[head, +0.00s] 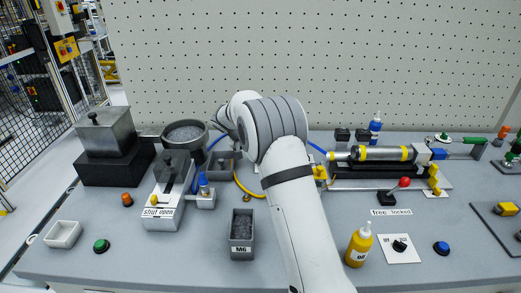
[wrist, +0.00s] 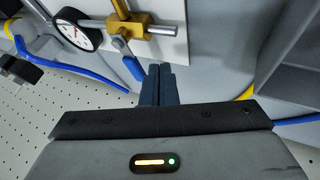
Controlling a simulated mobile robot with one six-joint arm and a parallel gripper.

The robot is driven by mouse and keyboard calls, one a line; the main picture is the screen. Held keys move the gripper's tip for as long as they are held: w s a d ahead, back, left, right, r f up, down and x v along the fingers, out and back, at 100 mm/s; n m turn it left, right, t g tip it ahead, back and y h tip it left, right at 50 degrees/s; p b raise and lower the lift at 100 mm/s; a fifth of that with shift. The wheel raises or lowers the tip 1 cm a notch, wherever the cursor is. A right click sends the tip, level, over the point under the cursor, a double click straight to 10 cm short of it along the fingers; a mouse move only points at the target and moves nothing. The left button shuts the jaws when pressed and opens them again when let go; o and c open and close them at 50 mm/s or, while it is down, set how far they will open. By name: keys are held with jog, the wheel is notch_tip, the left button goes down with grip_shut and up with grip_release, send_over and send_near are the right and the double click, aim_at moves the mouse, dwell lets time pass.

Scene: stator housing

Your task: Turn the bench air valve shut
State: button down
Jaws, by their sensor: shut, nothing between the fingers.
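My gripper (wrist: 159,70) shows in the wrist view with its two dark fingers together and empty. Just beyond its tips is a short blue lever-like piece (wrist: 133,68), beside a brass fitting (wrist: 126,28) on a metal rod; I cannot tell whether fingers and lever touch. A round white dial gauge (wrist: 77,33) with a red needle sits left of the fitting. In the head view my gripper is hidden behind my arm, and this fitting is not visible there. A "shut open" label (head: 158,212) is on a white fixture at left, beside a blue-topped part (head: 203,184).
Blue hose (head: 317,147) and yellow hose (head: 241,182) run past my arm. A grey M6 bin (head: 242,235), a yellow bottle (head: 359,245) and a red-knobbed lever (head: 403,183) stand nearby. The pegboard (head: 330,60) closes the back.

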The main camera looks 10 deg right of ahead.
jog(key=a, duration=0.3)
jog(key=shift+w+a+f+b, duration=0.2)
jog(key=shift+w+b, duration=0.15)
jog(key=shift+b, duration=0.05)
jog(key=v, duration=1)
jog(key=shift+r, duration=0.2)
